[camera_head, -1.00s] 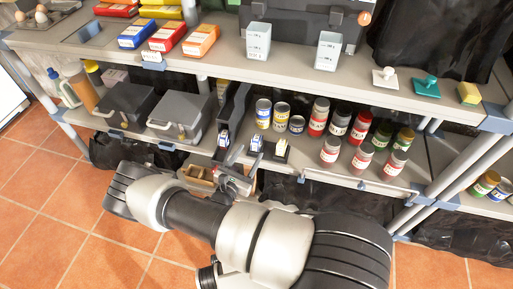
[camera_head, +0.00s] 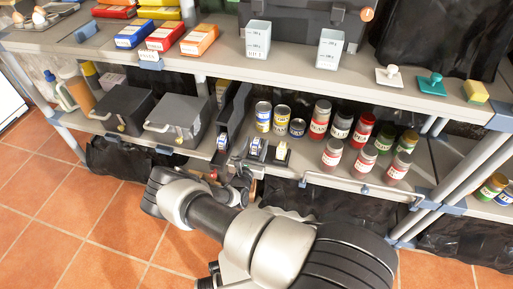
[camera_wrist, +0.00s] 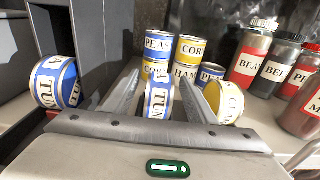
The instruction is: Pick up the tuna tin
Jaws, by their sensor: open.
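A blue-and-white tuna tin (camera_wrist: 159,103) stands on its edge between the two fingers of my gripper (camera_wrist: 158,88) in the wrist view. The fingers are open, one on each side of it; I cannot tell if either touches. The tin also shows in the head view (camera_head: 256,147), at the front of the lower shelf, with my gripper (camera_head: 252,160) at it. A second blue tuna tin (camera_wrist: 55,82) lies on edge left of the left finger; it shows in the head view (camera_head: 222,141). A yellow tin (camera_wrist: 226,101) stands right of the right finger.
Several pea, corn and ham cans (camera_wrist: 191,50) stand behind the tins. Jars and bottles (camera_head: 332,154) stand to the right. A dark upright divider (camera_head: 238,112) and grey lidded boxes (camera_head: 180,120) are on the left. The upper shelf (camera_head: 290,75) overhangs.

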